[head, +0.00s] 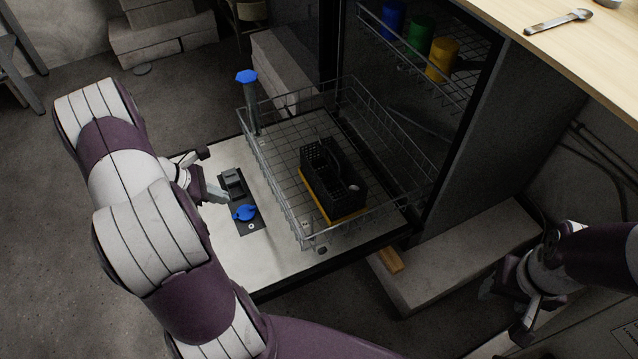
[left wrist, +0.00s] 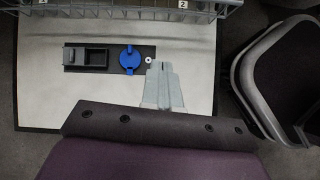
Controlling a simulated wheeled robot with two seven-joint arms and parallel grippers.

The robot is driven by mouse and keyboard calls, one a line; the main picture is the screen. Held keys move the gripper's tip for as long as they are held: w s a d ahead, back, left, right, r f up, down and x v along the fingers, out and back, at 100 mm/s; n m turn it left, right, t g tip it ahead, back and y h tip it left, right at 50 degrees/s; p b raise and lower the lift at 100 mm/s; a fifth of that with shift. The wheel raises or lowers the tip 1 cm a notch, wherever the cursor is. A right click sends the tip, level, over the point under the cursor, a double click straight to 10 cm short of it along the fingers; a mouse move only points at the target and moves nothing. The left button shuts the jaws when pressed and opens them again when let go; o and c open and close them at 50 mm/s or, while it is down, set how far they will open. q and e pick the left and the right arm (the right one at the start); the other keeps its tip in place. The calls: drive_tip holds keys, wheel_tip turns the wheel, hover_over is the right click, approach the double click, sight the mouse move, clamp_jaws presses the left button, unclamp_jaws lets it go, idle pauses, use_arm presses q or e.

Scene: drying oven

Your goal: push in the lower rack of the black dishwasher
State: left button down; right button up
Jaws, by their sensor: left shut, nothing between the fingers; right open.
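The black dishwasher (head: 500,140) stands open, its door (head: 275,267) folded down flat. The lower rack (head: 276,195) is a wire basket pulled out over the door. It holds a black cutlery basket (head: 318,172). The rack's front edge also shows at the top of the left wrist view (left wrist: 120,12). My left gripper (head: 218,195) is shut and empty, above the door in front of the rack and apart from it. Its closed fingers (left wrist: 163,85) point toward the rack. My right gripper (head: 505,308) is open at the lower right, away from the rack.
The upper rack (head: 455,85) holds blue, green and yellow cups (head: 441,58). A blue-topped post (head: 250,100) stands at the rack's far left corner. A wooden counter (head: 570,45) with a spoon (head: 558,20) is above right. A stone block (head: 450,262) lies beside the door.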

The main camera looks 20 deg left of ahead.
use_arm(q)
drive_tip(key=w+d+f+n+b, duration=0.1)
drive_tip(key=w+d+f+b, duration=0.5)
drive_tip(key=w, duration=0.3)
drive_tip(key=shift+w+d+f+t+b, duration=0.3)
drive_tip(key=shift+d+f+b, duration=0.1)
drive_tip(key=shift+d, duration=0.1)
drive_tip(key=shift+d, duration=0.1)
